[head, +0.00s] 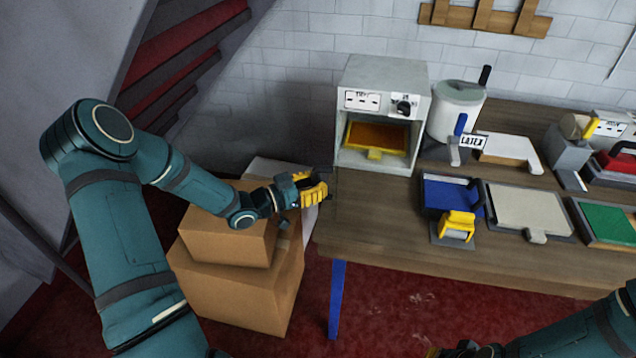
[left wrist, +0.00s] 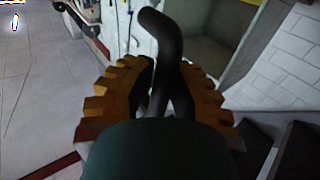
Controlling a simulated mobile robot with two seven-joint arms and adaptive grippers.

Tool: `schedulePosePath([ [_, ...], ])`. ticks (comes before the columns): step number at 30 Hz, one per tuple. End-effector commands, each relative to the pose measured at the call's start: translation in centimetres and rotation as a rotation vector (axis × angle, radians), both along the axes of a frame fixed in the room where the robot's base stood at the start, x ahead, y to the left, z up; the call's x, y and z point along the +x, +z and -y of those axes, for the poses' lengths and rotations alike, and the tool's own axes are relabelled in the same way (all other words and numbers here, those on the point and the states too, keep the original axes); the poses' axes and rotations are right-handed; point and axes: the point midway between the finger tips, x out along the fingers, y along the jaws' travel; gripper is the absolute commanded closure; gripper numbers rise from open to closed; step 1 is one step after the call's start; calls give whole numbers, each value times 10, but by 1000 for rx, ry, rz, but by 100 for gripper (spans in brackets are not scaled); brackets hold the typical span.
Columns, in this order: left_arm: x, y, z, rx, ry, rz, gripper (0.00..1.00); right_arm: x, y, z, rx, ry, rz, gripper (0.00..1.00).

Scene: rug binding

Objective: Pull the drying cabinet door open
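The drying cabinet (head: 385,73) is a pale box at the left end of the bench in the head view. Its front shows an open-looking cavity with an orange tray (head: 375,136) inside. The door is hard to make out; a thin edge stands just left of the cabinet front, beside my left gripper (head: 314,188). In the left wrist view, a black curved handle (left wrist: 168,45) rises between the yellow fingers of my left gripper (left wrist: 163,100), which appear closed around it. The door panel's extent is unclear. My right gripper (head: 465,350) is cut off at the bottom edge.
Stacked cardboard boxes (head: 245,290) stand under my left forearm, beside the wooden bench (head: 385,225). A white pot (head: 456,108), a blue tray (head: 445,192), a beige tray (head: 525,208) and a green tray (head: 605,222) occupy the bench. Its front left part is clear.

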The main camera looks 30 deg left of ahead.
Motion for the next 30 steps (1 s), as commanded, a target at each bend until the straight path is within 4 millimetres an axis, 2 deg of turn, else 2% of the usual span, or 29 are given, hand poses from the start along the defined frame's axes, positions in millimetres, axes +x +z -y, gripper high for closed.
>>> schedulePosePath([
  [1, -1, -1, 1, -1, -1, -3, 66, 0, 0, 0, 0, 0, 0, 100],
  [2, -1, -1, 1, -1, -1, -3, 56, 0, 0, 0, 0, 0, 0, 100],
  [3, -1, -1, 0, -1, 0, -3, 52, 0, 0, 0, 0, 0, 0, 100],
  [14, -3, 0, -3, 1, 3, -1, 52, 0, 0, 0, 0, 0, 0, 100],
  [20, -27, -1, -20, 3, 5, -3, 52, 0, 0, 0, 0, 0, 0, 100],
  [30, -81, -1, -57, 0, 4, -4, 52, 0, 0, 0, 0, 0, 0, 100],
])
